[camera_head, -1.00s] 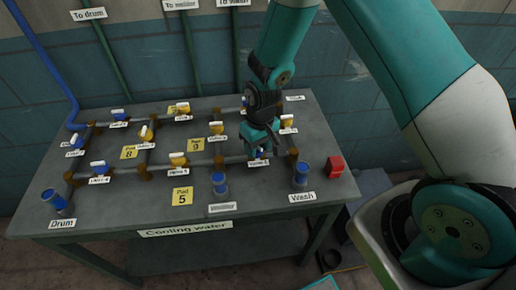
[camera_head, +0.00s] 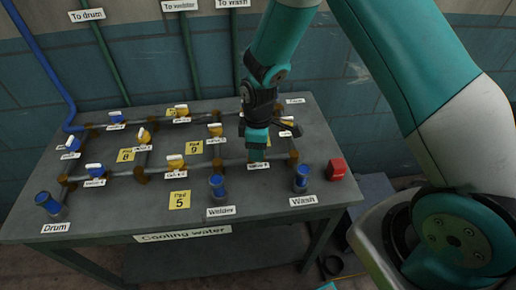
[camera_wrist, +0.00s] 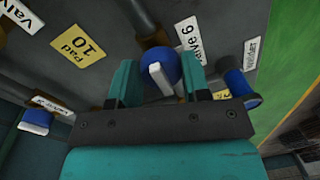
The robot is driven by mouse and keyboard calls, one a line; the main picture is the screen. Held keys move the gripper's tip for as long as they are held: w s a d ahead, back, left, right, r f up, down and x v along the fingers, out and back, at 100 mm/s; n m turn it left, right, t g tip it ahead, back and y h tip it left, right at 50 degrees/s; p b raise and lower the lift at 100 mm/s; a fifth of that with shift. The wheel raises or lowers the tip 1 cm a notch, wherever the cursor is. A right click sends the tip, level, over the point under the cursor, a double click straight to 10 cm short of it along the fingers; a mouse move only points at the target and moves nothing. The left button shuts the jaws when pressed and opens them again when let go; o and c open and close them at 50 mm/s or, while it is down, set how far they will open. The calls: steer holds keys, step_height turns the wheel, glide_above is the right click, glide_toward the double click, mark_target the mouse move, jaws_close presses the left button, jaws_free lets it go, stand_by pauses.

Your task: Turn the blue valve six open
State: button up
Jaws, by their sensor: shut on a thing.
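The blue valve six (camera_wrist: 173,68) shows in the wrist view as a round blue body with a white handle bar, next to its "Valve 6" label (camera_wrist: 190,42). My gripper (camera_wrist: 158,82) is shut on it, one finger on each side. The white bar slants in the picture, roughly in line with the pipe above it. In the head view my gripper (camera_head: 256,154) reaches down to the front pipe, right of centre, just behind the valve's label (camera_head: 257,166). The gripper hides most of valve six there.
Several blue and yellow valves stand on the pipes across the grey table (camera_head: 110,215). The blue-topped Drum (camera_head: 47,203), Welder (camera_head: 217,187) and Wash (camera_head: 301,178) fittings stand along the front. A red block (camera_head: 337,167) sits at the right edge.

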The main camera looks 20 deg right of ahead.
steer(key=shift+n, duration=0.5)
steer(key=o, duration=0.9)
steer(key=r, duration=0.5)
steer(key=r+b, duration=0.1)
steer(key=r, duration=0.5)
steer(key=w+r+b, duration=0.1)
steer(key=r, duration=0.5)
steer(key=shift+w+d+r, duration=0.1)
steer(key=shift+d+r, duration=0.15)
steer(key=shift+d, duration=0.05)
steer(key=s+a+r+m+y, duration=0.1)
steer(key=s+a+r+m, duration=0.1)
steer(key=s, duration=0.5)
steer(key=s+a+r+m+y, duration=0.1)
steer(key=s+r+m, duration=0.1)
steer(key=s, duration=0.6)
steer(key=s+a+r+m+y, duration=0.1)
steer(key=s+a+r+m, duration=0.1)
steer(key=s, duration=0.6)
steer(key=shift+s+a+r+t+y, duration=0.2)
steer(key=shift+a+r+t+y, duration=0.15)
steer(key=shift+r, duration=0.25)
